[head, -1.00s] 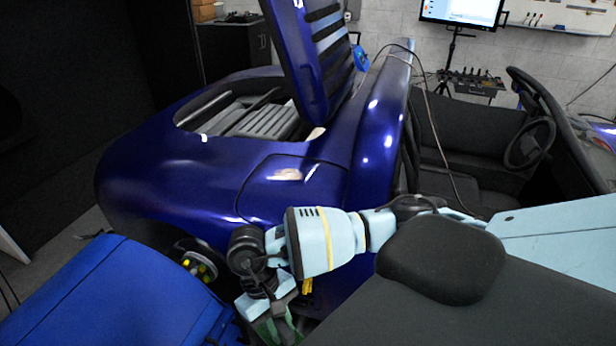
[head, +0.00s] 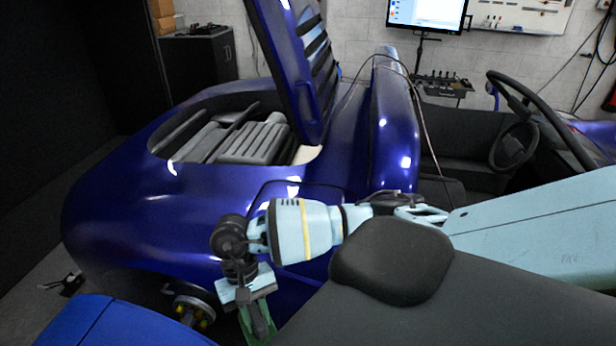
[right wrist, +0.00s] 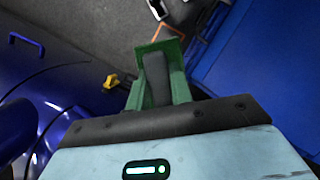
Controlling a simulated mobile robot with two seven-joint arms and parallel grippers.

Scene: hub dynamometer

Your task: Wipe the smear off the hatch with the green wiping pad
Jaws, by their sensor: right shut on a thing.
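The hatch (head: 318,191) is an outlined panel in the dark blue car body, in the middle of the head view. My right arm covers its lower part. A small pale patch (head: 293,190), which looks like the smear, shows just above the arm. My right gripper (head: 257,316) points down at the near side of the car, below and apart from the hatch. It is shut on the green wiping pad (head: 263,333), which is partly hidden by the finger. The right wrist view shows the pad (right wrist: 181,85) around the dark finger of the gripper (right wrist: 155,80). My left gripper is not in view.
The raised louvred lid (head: 290,65) stands above the open engine bay (head: 235,142). A wheel hub (head: 192,309) is low on the near side. A blue flat-topped unit (head: 70,325) stands at the lower left. A thin cable (head: 423,120) hangs over the car.

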